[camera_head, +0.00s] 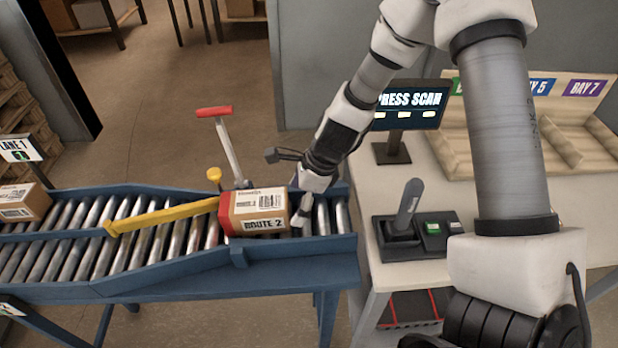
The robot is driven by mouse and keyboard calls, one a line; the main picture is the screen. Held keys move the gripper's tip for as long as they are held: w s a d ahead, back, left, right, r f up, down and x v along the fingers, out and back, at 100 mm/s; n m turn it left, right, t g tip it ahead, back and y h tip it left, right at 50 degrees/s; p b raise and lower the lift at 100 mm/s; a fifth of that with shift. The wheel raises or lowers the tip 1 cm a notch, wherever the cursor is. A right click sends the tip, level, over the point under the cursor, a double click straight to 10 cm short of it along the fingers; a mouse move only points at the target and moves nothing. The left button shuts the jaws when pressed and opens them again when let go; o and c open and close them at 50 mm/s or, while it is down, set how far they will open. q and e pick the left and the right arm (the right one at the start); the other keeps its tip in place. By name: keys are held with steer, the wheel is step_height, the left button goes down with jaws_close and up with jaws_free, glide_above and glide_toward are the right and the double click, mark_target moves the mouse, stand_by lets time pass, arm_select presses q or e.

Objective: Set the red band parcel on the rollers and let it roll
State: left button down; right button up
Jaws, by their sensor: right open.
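The red band parcel (262,222) is a brown box with a white label, "ROUTE 2" lettering and a red band at its left end. It sits on the rollers (322,217) near the right end of the conveyor. My right gripper (295,187) is open, at the parcel's back right. One pale finger shows beside the parcel's right end; whether it touches cannot be told. Part of the gripper is hidden behind the parcel. My left gripper is not in view.
A yellow diverter bar (160,216) slants across the rollers, its right end close to the parcel. A red-handled lever (228,145) stands behind. Another parcel (22,203) lies at the far left. A lever-and-button box (415,235) and a screen (408,104) stand on the right table.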

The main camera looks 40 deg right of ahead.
steer(key=v, duration=1.1)
steer(key=shift+f, duration=0.1)
